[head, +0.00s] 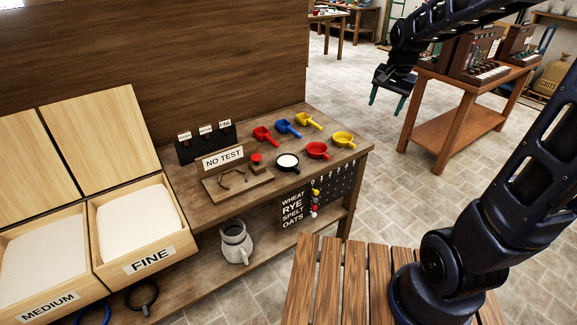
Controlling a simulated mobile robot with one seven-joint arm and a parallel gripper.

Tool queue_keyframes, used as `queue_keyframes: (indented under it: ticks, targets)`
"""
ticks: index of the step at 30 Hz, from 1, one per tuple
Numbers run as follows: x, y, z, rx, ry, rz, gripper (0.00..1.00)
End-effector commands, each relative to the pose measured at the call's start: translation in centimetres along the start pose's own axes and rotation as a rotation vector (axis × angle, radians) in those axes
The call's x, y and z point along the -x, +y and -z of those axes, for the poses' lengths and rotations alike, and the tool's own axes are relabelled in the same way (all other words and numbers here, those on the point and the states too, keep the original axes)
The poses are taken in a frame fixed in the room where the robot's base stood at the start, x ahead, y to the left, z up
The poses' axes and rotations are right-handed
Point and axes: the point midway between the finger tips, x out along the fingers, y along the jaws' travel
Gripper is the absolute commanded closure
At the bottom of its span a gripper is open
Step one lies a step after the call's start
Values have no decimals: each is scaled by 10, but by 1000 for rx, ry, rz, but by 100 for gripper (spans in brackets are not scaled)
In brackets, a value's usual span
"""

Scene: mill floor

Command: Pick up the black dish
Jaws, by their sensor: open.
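The black dish (288,171) stands upright on the wooden bench top near its front edge. My gripper (387,102) is open and empty, pointing down. It is in the air to the upper right of the dish in the head view, beyond the bench's right end and well apart from the dish.
Red (264,134), blue (288,128) and yellow (308,121) scoops lie behind. Left is a wooden tray (230,188) by a "NO TEST" sign (223,157).

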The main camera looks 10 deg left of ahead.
Motion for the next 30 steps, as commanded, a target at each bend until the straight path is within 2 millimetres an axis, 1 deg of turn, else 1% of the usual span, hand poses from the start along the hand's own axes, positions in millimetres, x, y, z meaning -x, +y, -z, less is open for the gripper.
queue_keyframes:
  ticks: [1, 7, 14, 15, 20, 24, 27, 30]
  targets:
    - [-11, -14, 2, -13, -14, -6, 35]
    - [-51, -66, 4, -97, -53, -28, 35]
    - [-105, -126, -5, -191, -88, -63, 35]
    - [-115, -136, -7, -208, -94, -70, 35]
    - [-157, -175, -23, -272, -111, -101, 35]
    - [-196, -207, -42, -327, -121, -131, 35]
    - [-222, -226, -56, -362, -125, -150, 35]
    - [-241, -239, -67, -391, -126, -163, 35]
